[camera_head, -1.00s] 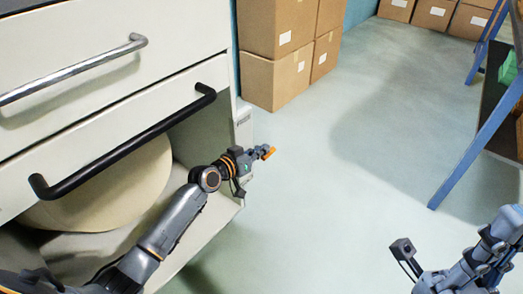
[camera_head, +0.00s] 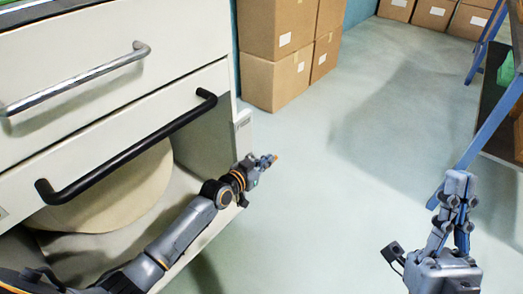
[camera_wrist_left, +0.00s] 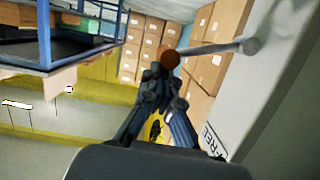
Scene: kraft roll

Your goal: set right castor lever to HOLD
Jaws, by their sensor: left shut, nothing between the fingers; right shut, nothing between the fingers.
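The castor lever (camera_wrist_left: 215,49) shows in the left wrist view as a grey rod. It runs from a round hub at the cabinet side to a red-brown knob (camera_wrist_left: 172,59). The black letters "FREE" (camera_wrist_left: 214,138) are on the pale panel below it. My left gripper (camera_head: 268,161) is shut and empty beside the cabinet's open lower bay. In the wrist view its fingertips (camera_wrist_left: 160,76) are at the knob; I cannot tell whether they touch. My right gripper (camera_head: 460,182) is shut and empty, pointing up over the floor.
The cabinet (camera_head: 60,60) has a chrome handle (camera_head: 75,80) and a black handle (camera_head: 130,145). A kraft roll (camera_head: 110,195) sits in its lower bay. Cardboard boxes (camera_head: 275,80) stand behind. A blue-legged table (camera_head: 487,125) is at right. The middle floor is clear.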

